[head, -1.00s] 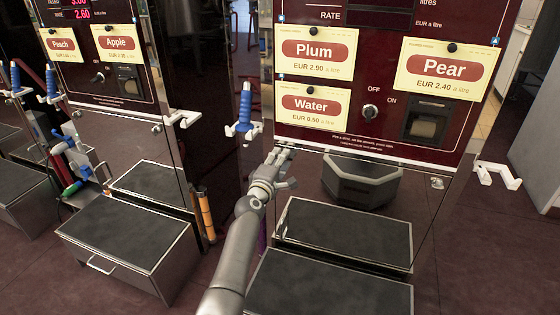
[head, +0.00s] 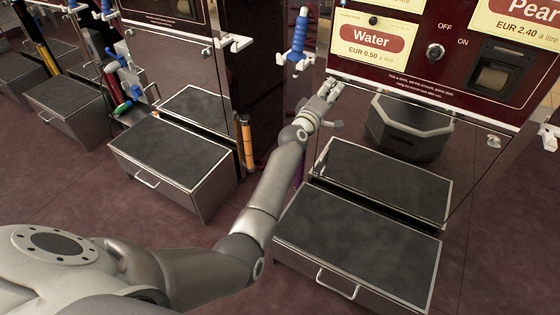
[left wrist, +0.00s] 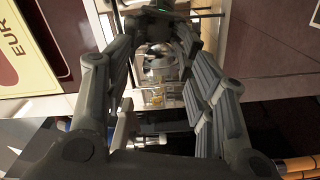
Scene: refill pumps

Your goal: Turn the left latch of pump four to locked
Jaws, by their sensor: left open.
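Pump four appears to be the dark red pump with the Water sign (head: 371,39). My left gripper (head: 329,88) is at the left end of its panel's lower edge, with its fingers apart. The left latch cannot be made out in the head view; the gripper covers that corner. In the left wrist view a shiny metal piece (left wrist: 160,68), which looks like the latch, shows between the open fingers of the left gripper (left wrist: 158,85). Whether they touch it, and how it is turned, I cannot tell. The right latch (head: 494,141) shows as a small silver piece.
A blue nozzle (head: 298,40) hangs on a white holder just left of the gripper. Dark-topped steps (head: 360,235) stand below the arm. Orange cylinders (head: 246,140) stand at the pump's left. Open floor lies between the pumps.

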